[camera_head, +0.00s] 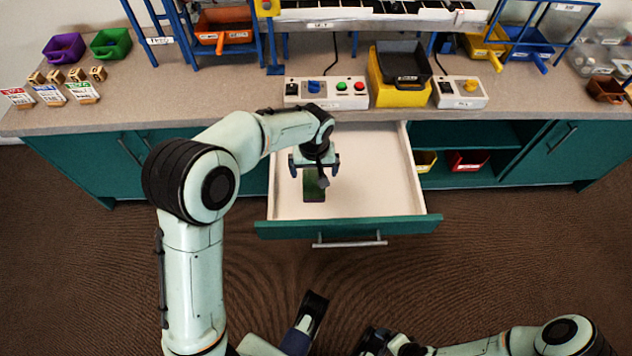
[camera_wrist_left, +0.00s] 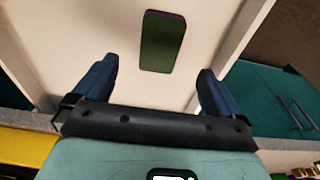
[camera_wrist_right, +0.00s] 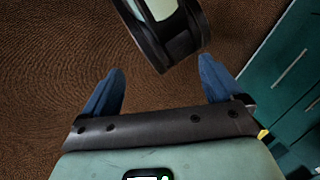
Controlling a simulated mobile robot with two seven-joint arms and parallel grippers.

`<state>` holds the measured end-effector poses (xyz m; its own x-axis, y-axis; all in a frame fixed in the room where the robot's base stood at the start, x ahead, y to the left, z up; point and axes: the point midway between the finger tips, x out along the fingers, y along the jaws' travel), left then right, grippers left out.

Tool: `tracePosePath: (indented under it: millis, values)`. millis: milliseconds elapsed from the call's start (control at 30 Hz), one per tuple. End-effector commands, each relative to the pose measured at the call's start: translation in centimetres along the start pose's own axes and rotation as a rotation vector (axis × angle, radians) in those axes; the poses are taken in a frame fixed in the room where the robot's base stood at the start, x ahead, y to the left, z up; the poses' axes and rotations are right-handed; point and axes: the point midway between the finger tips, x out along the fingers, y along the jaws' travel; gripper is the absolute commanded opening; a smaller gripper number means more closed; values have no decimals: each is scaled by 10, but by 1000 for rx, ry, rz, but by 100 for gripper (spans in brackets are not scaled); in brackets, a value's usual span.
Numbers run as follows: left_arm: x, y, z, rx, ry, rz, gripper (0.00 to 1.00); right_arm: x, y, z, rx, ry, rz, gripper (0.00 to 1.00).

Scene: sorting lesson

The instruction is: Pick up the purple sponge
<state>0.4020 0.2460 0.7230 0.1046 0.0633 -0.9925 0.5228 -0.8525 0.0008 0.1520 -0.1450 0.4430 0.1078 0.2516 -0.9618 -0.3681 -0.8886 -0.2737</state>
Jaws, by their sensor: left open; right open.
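The sponge (camera_head: 314,190) lies flat in the open drawer (camera_head: 375,185). Its green top shows, with a thin purple edge, in the left wrist view (camera_wrist_left: 162,42). My left gripper (camera_head: 315,168) is open and empty above the drawer, over the sponge's far end, fingers pointing down. In the left wrist view the sponge lies beyond the gap between the fingertips, apart from them. My right gripper (camera_wrist_right: 161,68) is open and empty above the brown floor, away from the drawer.
The drawer front (camera_head: 350,229) sticks out from the teal cabinet. The counter above holds control boxes (camera_head: 326,92), a yellow bin (camera_head: 398,92) with a black tray, and a purple bin (camera_head: 64,48). The rest of the drawer looks empty.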

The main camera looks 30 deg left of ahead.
Motion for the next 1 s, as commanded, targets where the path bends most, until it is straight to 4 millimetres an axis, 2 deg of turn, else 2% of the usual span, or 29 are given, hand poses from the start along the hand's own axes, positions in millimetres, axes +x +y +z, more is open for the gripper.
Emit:
tracePosePath:
  millis: [33,133,467,700,800,1000]
  values:
    - [15,-1,1,0,-4,-3,99,6,2,-5,2,13,1,93]
    - [32,0,1,0,-3,-2,99,10,4,-13,3,35,2,93]
    - [54,-1,-1,0,-2,-1,99,16,6,-24,5,68,4,93]
    - [90,-2,-4,0,-3,-2,99,29,12,-46,10,126,8,93]
    - [98,-2,-5,0,-1,0,99,31,12,-50,10,138,8,93]
    - [97,-1,-5,0,0,1,99,30,12,-50,10,140,8,93]
